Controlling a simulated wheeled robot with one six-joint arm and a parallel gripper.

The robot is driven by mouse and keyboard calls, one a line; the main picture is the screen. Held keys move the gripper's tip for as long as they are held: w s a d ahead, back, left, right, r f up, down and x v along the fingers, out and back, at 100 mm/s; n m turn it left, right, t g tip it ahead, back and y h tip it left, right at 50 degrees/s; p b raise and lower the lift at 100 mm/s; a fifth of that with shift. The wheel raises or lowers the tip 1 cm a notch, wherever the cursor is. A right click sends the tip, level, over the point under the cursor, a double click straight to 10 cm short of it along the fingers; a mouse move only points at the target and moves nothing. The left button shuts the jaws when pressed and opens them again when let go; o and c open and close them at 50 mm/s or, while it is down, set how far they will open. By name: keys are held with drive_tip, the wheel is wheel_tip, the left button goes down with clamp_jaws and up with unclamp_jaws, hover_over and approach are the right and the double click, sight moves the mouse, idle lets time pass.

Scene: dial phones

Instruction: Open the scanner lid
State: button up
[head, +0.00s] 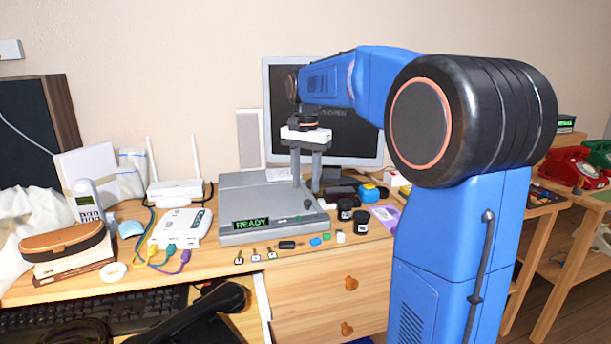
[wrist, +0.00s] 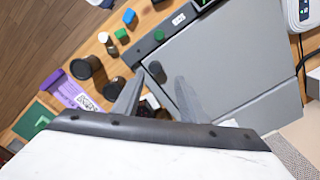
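The scanner (head: 250,205) is a flat grey box on the desk with a green READY display on its front; its lid (head: 243,189) lies flat and shut. A small dark knob (head: 308,203) stands near the lid's right edge; it also shows in the wrist view (wrist: 157,70). My gripper (head: 306,189) points down above the knob, with its two grey fingers apart. In the wrist view my gripper (wrist: 160,78) has the knob appearing between and just beyond the fingertips. I cannot tell whether either finger touches it. Nothing is held.
Black jars (head: 345,208) and a purple card (head: 386,216) lie right of the scanner. Small coloured blocks (head: 316,241) lie along the front. A white router (head: 181,227) with cables stands at the left, and a monitor (head: 275,95) stands behind.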

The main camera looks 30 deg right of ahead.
sight(308, 200)
drive_tip(key=shift+s+f, duration=0.3)
drive_tip(key=shift+f, duration=0.65)
drive_tip(key=shift+s+f, duration=0.3)
drive_tip(key=shift+f, duration=0.65)
wheel_tip(308, 200, up, 17)
drive_tip(key=s+a+f+n+t, duration=0.1)
drive_tip(key=s+a+f+n, duration=0.3)
drive_tip(key=s, duration=0.6)
drive_tip(key=shift+a+f+t, duration=0.25)
drive_tip(key=shift+f+t, duration=0.05)
drive_tip(key=shift+f, duration=0.85)
drive_tip(key=shift+s, duration=0.1)
